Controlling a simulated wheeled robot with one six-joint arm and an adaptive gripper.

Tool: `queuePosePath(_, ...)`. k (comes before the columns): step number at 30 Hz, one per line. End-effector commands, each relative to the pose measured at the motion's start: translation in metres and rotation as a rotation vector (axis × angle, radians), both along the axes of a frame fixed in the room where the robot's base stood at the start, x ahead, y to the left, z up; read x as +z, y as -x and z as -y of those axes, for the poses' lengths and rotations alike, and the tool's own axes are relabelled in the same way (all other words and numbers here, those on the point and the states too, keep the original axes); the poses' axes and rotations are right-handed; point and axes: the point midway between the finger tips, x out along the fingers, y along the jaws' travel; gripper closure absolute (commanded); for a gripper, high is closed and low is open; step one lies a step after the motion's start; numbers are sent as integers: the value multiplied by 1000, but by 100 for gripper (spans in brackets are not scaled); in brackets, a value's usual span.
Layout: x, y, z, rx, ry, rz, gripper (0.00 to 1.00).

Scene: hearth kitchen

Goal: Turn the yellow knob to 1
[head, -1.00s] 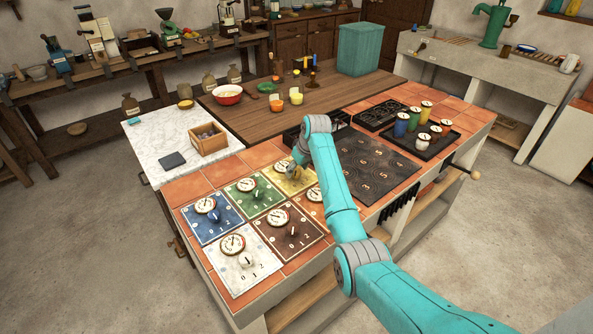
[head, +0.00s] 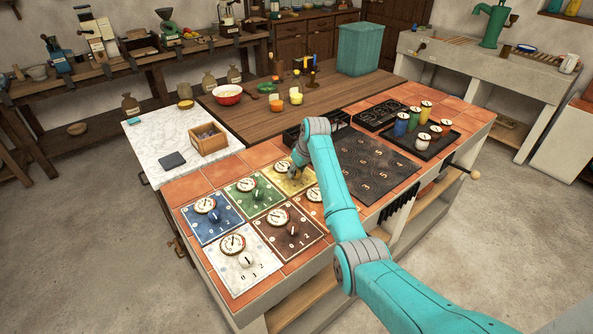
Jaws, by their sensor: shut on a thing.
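The yellow panel (head: 303,186) lies on the tiled counter at the back right of the group of knob panels. Its round dial (head: 282,168) shows at its upper left. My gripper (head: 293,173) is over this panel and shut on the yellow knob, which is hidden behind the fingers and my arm. The knob's pointer and most of the panel's numbers cannot be read from here.
The green panel (head: 267,206) with its knob is just left of the yellow one. Blue (head: 192,231), brown (head: 271,248) and white (head: 264,283) panels lie nearer. An orange panel (head: 312,209) is partly behind my arm. A wooden box (head: 208,147) stands on the marble slab.

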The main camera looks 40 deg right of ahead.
Motion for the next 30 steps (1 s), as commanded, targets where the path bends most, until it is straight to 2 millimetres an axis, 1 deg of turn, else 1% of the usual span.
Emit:
queuePosePath(7, 0, 0, 2, 121, -1, -2, 96)
queuePosePath(21, 0, 0, 3, 508, -1, -1, 96)
queuePosePath(30, 0, -1, 3, 685, -2, -2, 96)
